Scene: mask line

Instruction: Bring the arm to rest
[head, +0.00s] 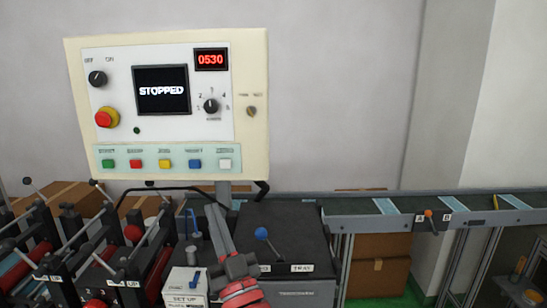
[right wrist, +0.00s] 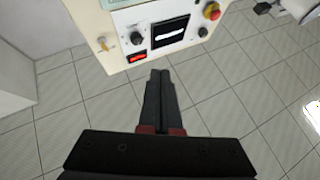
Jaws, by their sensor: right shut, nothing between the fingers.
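My right gripper (head: 212,212) rises from the bottom middle of the head view, just below the control panel (head: 255,110). Its grey fingers are together and hold nothing. In the right wrist view the shut fingers (right wrist: 160,78) point toward the panel (right wrist: 120,35), with a gap of floor seen past them. The panel's screen (head: 161,90) reads STOPPED and the red counter (head: 211,59) reads 0530. My left gripper is not in view.
A dark machine housing (head: 285,235) with a blue-knobbed lever (head: 262,233) stands right of the gripper. Black stands with levers (head: 100,255) are at left. A conveyor (head: 370,206) runs right, with cardboard boxes (head: 380,270) below. Tiled floor (right wrist: 60,120) shows clear in the wrist view.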

